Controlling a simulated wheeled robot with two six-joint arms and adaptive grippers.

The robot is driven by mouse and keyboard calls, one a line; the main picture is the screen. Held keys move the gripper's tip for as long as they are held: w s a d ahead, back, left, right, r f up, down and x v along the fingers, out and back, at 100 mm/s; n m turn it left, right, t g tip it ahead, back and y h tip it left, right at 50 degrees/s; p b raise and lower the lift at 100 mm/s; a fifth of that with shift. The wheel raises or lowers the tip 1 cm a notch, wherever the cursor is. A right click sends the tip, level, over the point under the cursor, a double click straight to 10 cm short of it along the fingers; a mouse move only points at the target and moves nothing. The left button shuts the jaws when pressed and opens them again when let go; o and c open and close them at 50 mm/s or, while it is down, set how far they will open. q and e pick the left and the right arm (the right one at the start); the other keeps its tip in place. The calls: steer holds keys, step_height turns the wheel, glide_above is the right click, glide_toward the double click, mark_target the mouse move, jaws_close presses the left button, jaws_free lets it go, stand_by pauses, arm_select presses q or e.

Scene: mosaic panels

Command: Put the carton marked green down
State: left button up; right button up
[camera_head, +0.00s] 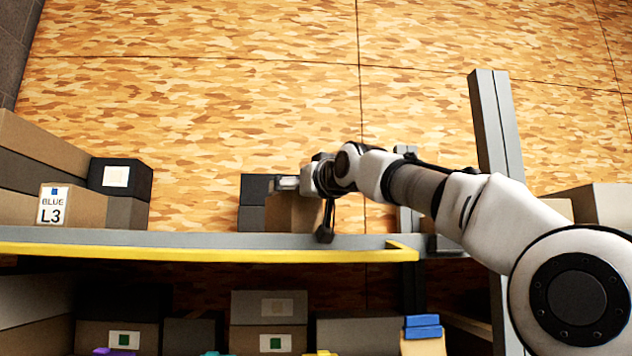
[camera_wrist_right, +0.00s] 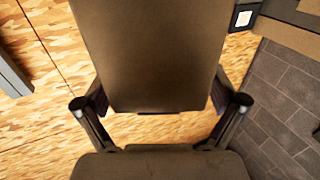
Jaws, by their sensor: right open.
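A brown carton (camera_head: 290,213) stands on the upper shelf (camera_head: 200,239), with no green mark visible on its shown faces. My right gripper (camera_head: 306,208) is at this carton from the right. In the right wrist view the carton (camera_wrist_right: 150,50) lies between the two spread fingers of the right gripper (camera_wrist_right: 161,102). The gripper is open; whether a finger touches the carton I cannot tell. My left gripper is not in view.
A BLUE L3 carton (camera_head: 72,205) and a dark carton (camera_head: 120,178) stand at the left of the upper shelf. Green-labelled cartons (camera_head: 123,339) (camera_head: 268,341) stand on the lower level. A grey post (camera_head: 495,120) rises behind my right arm. Shelf room is free left of the brown carton.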

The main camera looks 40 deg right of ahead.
steer(key=s+b, duration=0.2)
steer(key=s+f+b, duration=0.1)
steer(key=b, duration=0.2)
steer(key=s+a+b, duration=0.1)
steer(key=s+b, duration=0.1)
steer(key=b, duration=0.1)
steer(key=shift+s+f, duration=0.15)
steer(key=shift+s, duration=0.2)
steer(key=s+r+b, duration=0.1)
steer(key=s+b, duration=0.2)
steer(key=s, duration=0.3)
steer(key=shift+s+a, duration=0.15)
steer(key=shift+a, duration=0.2)
steer(key=shift+r, duration=0.1)
